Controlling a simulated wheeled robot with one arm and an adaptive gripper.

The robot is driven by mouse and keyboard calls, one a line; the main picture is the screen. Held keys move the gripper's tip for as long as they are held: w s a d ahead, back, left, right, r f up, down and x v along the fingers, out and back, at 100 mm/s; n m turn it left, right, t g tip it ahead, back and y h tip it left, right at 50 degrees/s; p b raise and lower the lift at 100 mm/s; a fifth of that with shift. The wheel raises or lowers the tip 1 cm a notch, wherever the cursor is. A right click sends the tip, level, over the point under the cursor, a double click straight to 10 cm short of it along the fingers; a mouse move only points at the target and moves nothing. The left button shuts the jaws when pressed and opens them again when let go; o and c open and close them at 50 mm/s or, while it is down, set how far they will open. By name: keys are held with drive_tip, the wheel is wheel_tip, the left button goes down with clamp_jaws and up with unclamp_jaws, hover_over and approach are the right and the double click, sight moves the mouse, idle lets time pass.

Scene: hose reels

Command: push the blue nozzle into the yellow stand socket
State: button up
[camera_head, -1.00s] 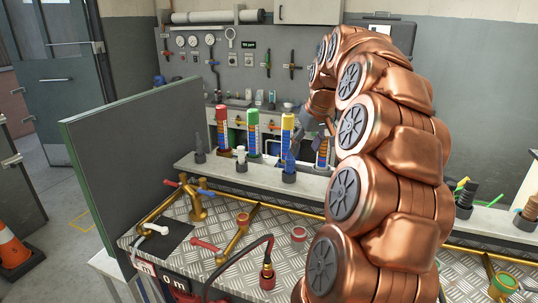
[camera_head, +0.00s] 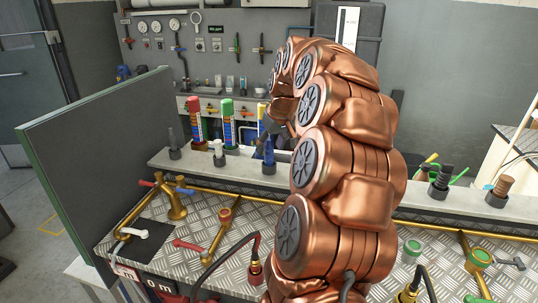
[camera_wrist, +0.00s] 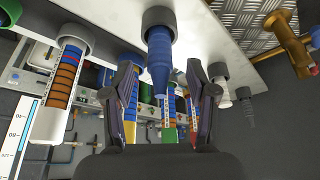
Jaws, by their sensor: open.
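The blue nozzle (camera_head: 269,151) stands upright in a dark grey cup (camera_head: 269,168) on the pale shelf. In the wrist view the blue nozzle (camera_wrist: 159,58) points down the picture from its grey cup (camera_wrist: 158,17). My gripper (camera_wrist: 161,70) is open, with one finger on each side of the nozzle's tip and gaps visible. In the head view my arm mostly hides the gripper. A yellow-topped striped column (camera_head: 262,112) stands behind the nozzle. A yellow end (camera_wrist: 130,131) shows beside the left finger in the wrist view. I cannot make out a yellow socket opening.
Red-topped (camera_head: 194,106) and green-topped (camera_head: 227,107) striped columns stand behind the shelf (camera_head: 330,187). A white nozzle (camera_head: 219,152) and a dark one (camera_head: 173,142) stand left of the blue nozzle. A tall grey panel (camera_head: 95,150) closes the left side. Brass pipes (camera_head: 223,225) cross the metal bench.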

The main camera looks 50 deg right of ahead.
drive_tip(key=shift+x, duration=1.15)
clamp_jaws()
